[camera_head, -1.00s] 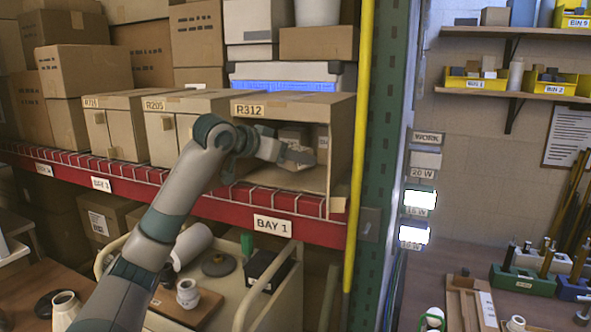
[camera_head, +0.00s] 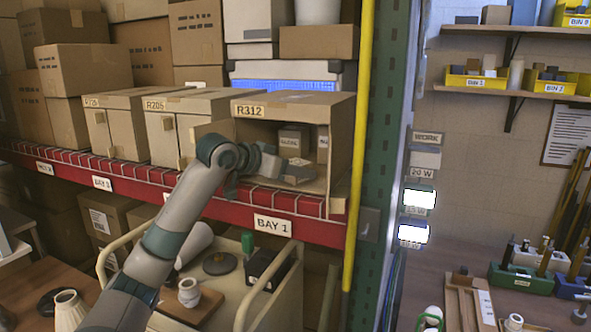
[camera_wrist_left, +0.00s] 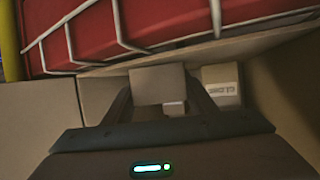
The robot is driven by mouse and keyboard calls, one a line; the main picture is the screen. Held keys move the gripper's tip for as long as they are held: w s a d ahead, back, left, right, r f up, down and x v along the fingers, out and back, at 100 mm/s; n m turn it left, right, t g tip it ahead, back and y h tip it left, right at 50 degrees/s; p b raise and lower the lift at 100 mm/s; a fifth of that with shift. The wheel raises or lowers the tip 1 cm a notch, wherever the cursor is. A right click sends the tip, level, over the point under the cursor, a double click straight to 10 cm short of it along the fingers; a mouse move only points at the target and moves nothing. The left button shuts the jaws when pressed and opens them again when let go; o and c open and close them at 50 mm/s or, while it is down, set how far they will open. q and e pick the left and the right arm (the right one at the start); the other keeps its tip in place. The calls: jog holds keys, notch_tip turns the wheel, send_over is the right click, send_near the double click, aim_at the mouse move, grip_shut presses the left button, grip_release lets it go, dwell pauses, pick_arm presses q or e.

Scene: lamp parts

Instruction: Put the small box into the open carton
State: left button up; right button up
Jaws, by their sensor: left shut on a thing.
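The open carton (camera_head: 341,135) labelled R312 stands on the shelf, its opening facing me. My left gripper (camera_head: 291,171) is inside its opening, low near the carton's floor. In the left wrist view the gripper (camera_wrist_left: 160,98) is shut on a small plain brown box (camera_wrist_left: 157,84), held between its fingertips. In the head view the held box is hard to make out against the gripper. Whether it touches the carton floor cannot be told. My right gripper is not in view.
Inside the carton, a labelled box (camera_head: 292,139) stands at the back, with another (camera_head: 322,143) by the right wall. Closed carton R205 (camera_head: 180,125) stands to the left. A yellow pole (camera_head: 357,160) rises at the right. The red shelf beam (camera_head: 225,210) runs below.

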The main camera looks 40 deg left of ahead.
pick_arm(q)
jog(key=o, duration=1.2)
jog(key=shift+o, duration=0.2)
jog(key=shift+r, duration=0.1)
jog(key=shift+s+r, duration=0.1)
jog(key=shift+s, duration=0.35)
jog(key=b+v, duration=0.2)
jog(key=v, duration=0.3)
jog(key=shift+s+a+b, duration=0.1)
jog(key=shift+s+b, duration=0.15)
jog(key=shift+b, duration=0.05)
jog(key=shift+b+v, duration=0.85)
jog(key=shift+v, duration=1.95)
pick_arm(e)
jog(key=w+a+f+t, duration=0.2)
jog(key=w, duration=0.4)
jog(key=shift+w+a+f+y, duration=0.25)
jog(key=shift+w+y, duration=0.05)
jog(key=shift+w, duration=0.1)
pick_arm(q)
jog(key=shift+r, duration=0.1)
